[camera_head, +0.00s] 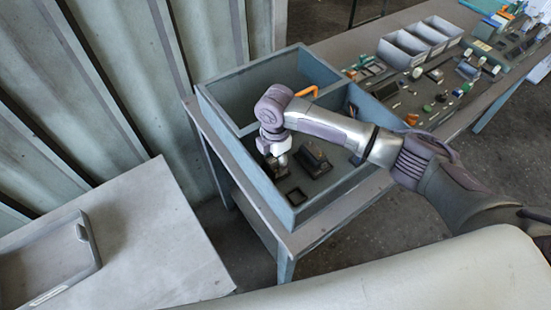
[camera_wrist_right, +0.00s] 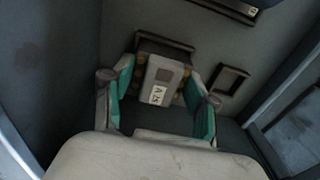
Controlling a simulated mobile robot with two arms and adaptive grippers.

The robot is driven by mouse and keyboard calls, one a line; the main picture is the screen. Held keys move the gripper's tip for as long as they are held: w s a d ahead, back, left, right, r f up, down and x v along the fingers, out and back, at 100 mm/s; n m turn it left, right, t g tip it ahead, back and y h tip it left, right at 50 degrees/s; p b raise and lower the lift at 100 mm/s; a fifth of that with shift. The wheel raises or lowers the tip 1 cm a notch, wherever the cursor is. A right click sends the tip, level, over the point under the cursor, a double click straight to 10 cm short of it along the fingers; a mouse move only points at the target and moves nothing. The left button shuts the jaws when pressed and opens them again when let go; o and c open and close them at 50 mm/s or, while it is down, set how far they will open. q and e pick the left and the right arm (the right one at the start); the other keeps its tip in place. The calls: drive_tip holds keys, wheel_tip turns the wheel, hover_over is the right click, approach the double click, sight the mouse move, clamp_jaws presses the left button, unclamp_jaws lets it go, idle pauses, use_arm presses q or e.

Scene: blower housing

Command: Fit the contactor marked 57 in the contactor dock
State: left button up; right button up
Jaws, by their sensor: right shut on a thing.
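My right gripper (camera_head: 275,165) reaches down into the blue-grey housing (camera_head: 283,210) near its left wall. In the right wrist view its teal-padded fingers (camera_wrist_right: 160,92) stand on both sides of a grey contactor (camera_wrist_right: 163,74) and are shut on it. The contactor carries a white label whose marking looks like "A 25"; I cannot read it surely. A dark frame (camera_wrist_right: 165,44) shows just behind the contactor; I cannot tell whether the contactor sits in it. A second, empty dark frame (camera_wrist_right: 232,83) lies to the right; a small empty frame (camera_head: 296,197) shows in the head view.
A dark block-like part (camera_head: 315,157) stands on the housing floor right of the gripper. The housing walls and divider rise close around. Grey bins (camera_head: 405,45) and several small parts lie on the bench behind. A grey tray (camera_head: 85,240) is on the left table.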

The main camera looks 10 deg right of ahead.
drive_tip(key=shift+f, duration=0.3)
drive_tip(key=o, duration=1.1)
drive_tip(key=shift+o, duration=0.2)
wheel_tip(320, 180, up, 12)
